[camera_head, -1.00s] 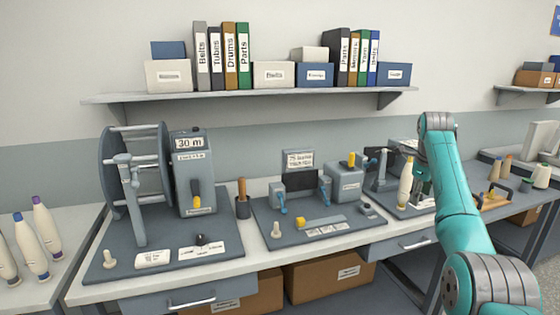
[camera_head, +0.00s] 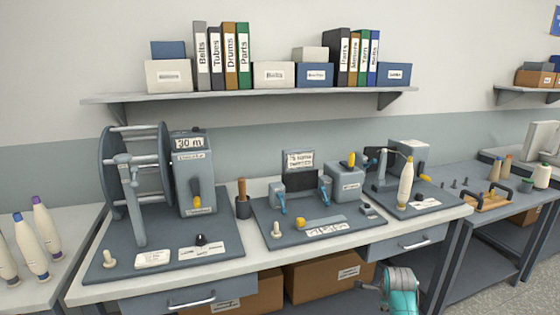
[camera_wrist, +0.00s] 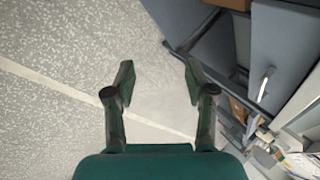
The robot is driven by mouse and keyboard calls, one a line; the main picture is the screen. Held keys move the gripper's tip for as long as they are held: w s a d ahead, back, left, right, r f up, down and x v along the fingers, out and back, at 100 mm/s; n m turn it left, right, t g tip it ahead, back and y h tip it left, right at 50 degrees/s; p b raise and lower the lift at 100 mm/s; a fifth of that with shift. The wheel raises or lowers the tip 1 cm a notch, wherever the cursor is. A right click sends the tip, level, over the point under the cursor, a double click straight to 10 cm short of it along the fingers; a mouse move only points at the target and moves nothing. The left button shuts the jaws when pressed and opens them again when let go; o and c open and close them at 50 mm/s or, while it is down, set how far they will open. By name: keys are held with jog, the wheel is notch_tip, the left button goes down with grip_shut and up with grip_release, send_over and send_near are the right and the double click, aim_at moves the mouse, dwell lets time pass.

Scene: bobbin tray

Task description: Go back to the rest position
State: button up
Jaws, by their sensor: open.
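My gripper (camera_wrist: 158,75) is open and empty in the wrist view, its two dark green fingers spread over the speckled floor. In the head view only a teal and grey part of my arm shows, low at the bottom right in front of the bench; the fingers cannot be made out there. A cream bobbin (camera_head: 405,182) with a yellow top stands upright on the right machine's grey base (camera_head: 425,205). My arm is apart from it.
The bench (camera_head: 330,262) has drawers and cardboard boxes (camera_head: 322,274) below. A large reel machine (camera_head: 135,185) stands left. A wooden tray (camera_head: 487,202) with black handles sits on the right bench. In the wrist view, a drawer front (camera_wrist: 283,45) lies right of the fingers; floor lies left.

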jog(key=s+a+f+n+t, duration=0.1)
jog(key=s+a+f+n, duration=0.2)
jog(key=s+f, duration=0.4)
jog(key=s+a+f+n+t, duration=0.1)
jog(key=s+a+f+n, duration=0.15)
jog(key=s+f, duration=0.45)
jog(key=s+a+f+n+t, duration=0.1)
jog(key=s+a+n, duration=0.15)
jog(key=s, duration=0.75)
jog(key=s+a+f+n+t, duration=0.1)
jog(key=s+a+f+n, duration=0.15)
jog(key=s, duration=0.75)
jog(key=s+a+r+n+t, duration=0.1)
jog(key=s+r+n, duration=0.15)
jog(key=s, duration=0.35)
jog(key=s+a+r+n+t+y, duration=0.1)
jog(key=s+a+r, duration=0.1)
jog(key=s+r, duration=0.35)
jog(key=s+a+r+n, duration=0.1)
jog(key=s+n, duration=0.1)
jog(key=s, duration=0.5)
jog(key=s+r+n+t, duration=0.1)
jog(key=s+r+n, duration=0.1)
jog(key=s+r, duration=0.4)
jog(key=s+a+r+n+t, duration=0.1)
jog(key=s+r+n, duration=0.2)
jog(key=s+r, duration=0.4)
notch_tip(320, 180, up, 5)
jog(key=shift+t+y, duration=0.3)
jog(key=shift+y, duration=0.1)
